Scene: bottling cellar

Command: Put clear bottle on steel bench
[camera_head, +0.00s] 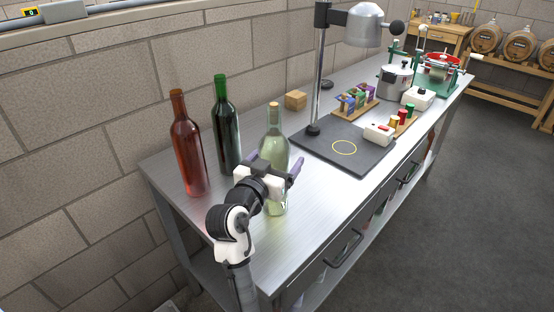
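The clear bottle (274,145), pale greenish glass with a tan stopper, is upright at the near part of the steel bench (225,219). Its base appears to rest on the bench top. My gripper (276,163) is at the bottle's middle, with one purple finger on each side of it. The fingers look wider apart than the glass, with a small gap at the right finger. The gripper's body hides part of the lower bottle, so contact is hard to judge.
A red bottle (188,150) and a dark green bottle (227,130) stand to the left. A wooden block (296,100) lies behind. A dark stand base (365,158) with a post and lamp-like head (364,25) is to the right. Several devices fill the far bench.

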